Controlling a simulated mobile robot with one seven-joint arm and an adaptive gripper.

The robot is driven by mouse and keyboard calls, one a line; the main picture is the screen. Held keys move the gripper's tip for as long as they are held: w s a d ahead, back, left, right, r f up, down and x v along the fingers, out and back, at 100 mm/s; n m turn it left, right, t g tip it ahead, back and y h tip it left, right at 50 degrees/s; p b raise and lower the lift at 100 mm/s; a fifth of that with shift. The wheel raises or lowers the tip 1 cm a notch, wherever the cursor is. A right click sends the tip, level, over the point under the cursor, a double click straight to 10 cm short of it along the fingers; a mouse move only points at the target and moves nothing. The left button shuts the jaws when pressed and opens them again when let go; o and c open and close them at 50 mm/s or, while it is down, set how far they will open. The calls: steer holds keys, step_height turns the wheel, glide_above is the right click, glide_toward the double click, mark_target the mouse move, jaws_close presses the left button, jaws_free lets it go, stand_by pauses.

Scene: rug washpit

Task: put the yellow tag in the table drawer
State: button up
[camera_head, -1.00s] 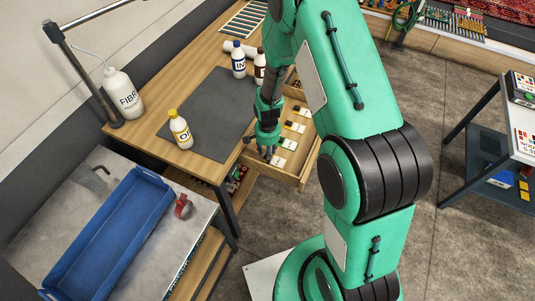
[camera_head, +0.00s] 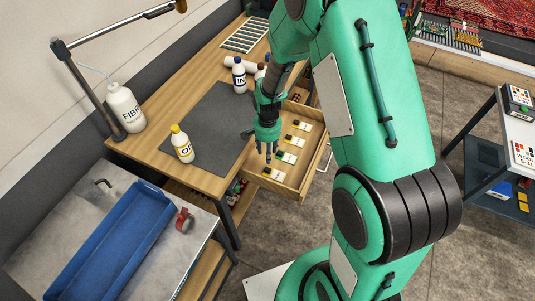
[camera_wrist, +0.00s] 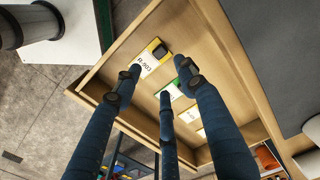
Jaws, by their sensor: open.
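The table drawer (camera_head: 277,187) is pulled open. Inside it lies a row of white cards with coloured ends. The nearest one in the head view is a yellow tag (camera_head: 274,173), which also shows as a yellow tag (camera_wrist: 150,56) marked R-903 in the wrist view. A green tag (camera_head: 287,157) lies beside it and also shows in the wrist view (camera_wrist: 170,92). Two more orange or yellowish cards lie farther along. My gripper (camera_head: 266,155) is open and empty above the drawer's near end. In the wrist view its fingers partly hide the green tag.
The table (camera_head: 200,182) holds a dark mat (camera_head: 215,120), a yellow-capped bottle (camera_head: 182,145) and other bottles. A blue tray (camera_head: 110,240) lies on the bench at left. A trolley (camera_head: 500,165) at right has yellow pieces on its lower shelf. Floor is clear right of the drawer.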

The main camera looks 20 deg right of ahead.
stand_by(0.6)
steer(key=s+a+r+n+t, duration=0.15)
steer(key=s+r, duration=0.25)
steer(key=r, duration=1)
steer(key=s+d+r+n+t, duration=0.1)
steer(key=s+r+n, duration=0.2)
steer(key=r, duration=1)
steer(key=s+r+n+t, duration=0.1)
steer(key=s+r+n, duration=0.1)
steer(key=s+r, duration=0.5)
steer(key=s+a+r+n+t, duration=0.1)
steer(key=s+r+n+t, duration=0.1)
steer(key=s+r, duration=0.6)
steer(key=s, duration=0.5)
steer(key=shift+a+r, duration=0.15)
steer(key=shift+r, duration=0.05)
steer(key=shift+f, duration=0.2)
